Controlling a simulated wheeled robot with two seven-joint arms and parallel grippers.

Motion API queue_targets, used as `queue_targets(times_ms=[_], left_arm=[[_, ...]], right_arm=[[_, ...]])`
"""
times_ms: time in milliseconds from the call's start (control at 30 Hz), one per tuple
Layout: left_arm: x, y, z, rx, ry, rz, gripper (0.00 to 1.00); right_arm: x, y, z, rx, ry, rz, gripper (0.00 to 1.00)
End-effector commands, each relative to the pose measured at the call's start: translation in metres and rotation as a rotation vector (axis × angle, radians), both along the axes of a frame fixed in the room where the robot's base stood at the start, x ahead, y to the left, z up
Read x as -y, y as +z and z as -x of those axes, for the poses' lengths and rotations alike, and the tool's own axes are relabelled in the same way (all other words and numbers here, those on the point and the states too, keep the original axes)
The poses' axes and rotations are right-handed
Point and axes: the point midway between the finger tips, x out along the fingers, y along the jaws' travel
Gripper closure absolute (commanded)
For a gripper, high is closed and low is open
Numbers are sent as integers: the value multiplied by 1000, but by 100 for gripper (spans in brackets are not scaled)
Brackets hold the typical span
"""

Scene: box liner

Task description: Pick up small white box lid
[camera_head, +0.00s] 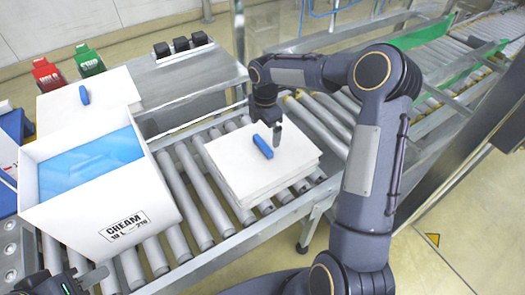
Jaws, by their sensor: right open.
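A small white box lid (240,172) with a blue grip (263,146) on top lies flat on the roller conveyor in the middle. It looks like the top of a thin white stack. My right gripper (270,128) points down just above the lid, beside the blue grip, open and empty. Whether its fingertips touch the lid is unclear. Another white lid (112,90) with a blue grip lies at the back left. My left gripper (66,284) is only partly in view at the bottom left corner, and its jaws are not clear.
An open white box (155,200) labelled CHEAM, with a blue liner inside, stands left of the lid on the rollers. Red (46,74) and green (88,60) items and a row of black items (181,46) are behind. Bare rollers (190,195) separate box and lid.

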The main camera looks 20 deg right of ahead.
Motion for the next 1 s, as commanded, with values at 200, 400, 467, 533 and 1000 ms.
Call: queue_targets(times_ms=[200,400,467,533,1000], left_arm=[[0,4,0,0,0,0,64],[0,6,0,0,0,0,64],[0,6,0,0,0,0,64],[0,6,0,0,0,0,64],[0,6,0,0,0,0,64]], right_arm=[[-6,-28,0,-4,0,-1,0],[-7,-54,-1,-2,-3,0,0],[-7,-58,-1,-1,-3,0,0],[-7,-59,-1,0,-4,0,0],[-7,-58,-1,1,-4,0,36]])
